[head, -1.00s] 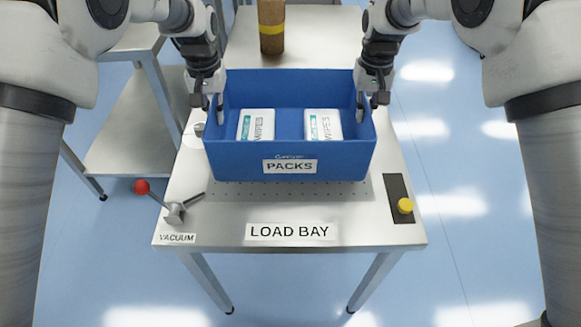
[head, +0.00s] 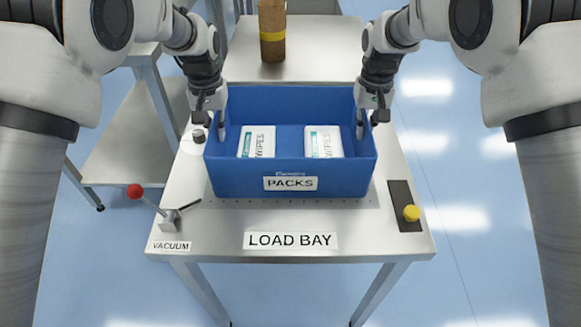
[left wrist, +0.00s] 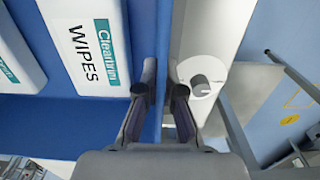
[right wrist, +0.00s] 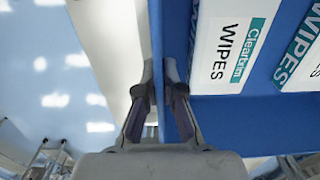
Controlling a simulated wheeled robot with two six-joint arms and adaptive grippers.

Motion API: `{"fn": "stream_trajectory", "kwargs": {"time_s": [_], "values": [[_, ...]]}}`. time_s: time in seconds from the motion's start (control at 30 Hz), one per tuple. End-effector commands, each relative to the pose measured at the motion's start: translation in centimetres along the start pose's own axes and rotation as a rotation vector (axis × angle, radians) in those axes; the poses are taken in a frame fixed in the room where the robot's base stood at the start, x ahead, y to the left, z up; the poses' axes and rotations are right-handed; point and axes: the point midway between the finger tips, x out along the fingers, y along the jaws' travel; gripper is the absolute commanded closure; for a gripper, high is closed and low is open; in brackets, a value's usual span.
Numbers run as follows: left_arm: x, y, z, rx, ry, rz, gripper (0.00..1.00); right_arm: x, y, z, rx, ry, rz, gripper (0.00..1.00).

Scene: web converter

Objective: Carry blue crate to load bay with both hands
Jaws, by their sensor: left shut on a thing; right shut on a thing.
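The blue crate (head: 236,181) with a PACKS label is at the rear of the steel table marked LOAD BAY (head: 291,241). Two white wipes packs (head: 257,141) lie inside it. My left gripper (head: 209,119) is shut on the crate's left wall; the left wrist view shows its fingers (left wrist: 160,90) on both sides of that wall. My right gripper (head: 372,117) is shut on the right wall, and its fingers (right wrist: 159,82) straddle it in the right wrist view. The crate looks level. I cannot tell whether its base touches the table.
A red-knobbed lever (head: 137,191) is at the table's left, by the VACUUM label (head: 170,246). A yellow button (head: 411,213) sits on a dark plate at the right. A brown roll (head: 272,30) stands on the surface behind.

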Motion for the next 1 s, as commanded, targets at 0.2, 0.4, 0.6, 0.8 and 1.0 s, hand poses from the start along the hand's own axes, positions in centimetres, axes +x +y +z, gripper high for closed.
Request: {"fn": "stream_trajectory", "kwargs": {"time_s": [0.2,0.4,0.6,0.8,1.0], "values": [[1.1,0.0,0.0,0.000,0.000,-0.001,0.69,1.1,0.0,0.0,0.000,0.000,0.000,0.69],[1.1,0.0,0.0,0.000,0.000,0.000,0.69,1.1,0.0,0.0,0.000,0.000,0.000,0.69],[0.2,0.0,-0.1,0.000,0.002,0.000,0.69,1.1,0.0,0.0,0.000,0.000,0.000,0.69],[-4.1,0.0,-0.1,0.000,0.006,0.000,0.69,1.1,0.0,0.0,0.000,0.000,0.000,0.69],[-8.9,0.0,-0.1,0.001,0.005,0.000,0.69,1.1,0.0,0.0,0.000,0.000,0.000,0.69]]}}
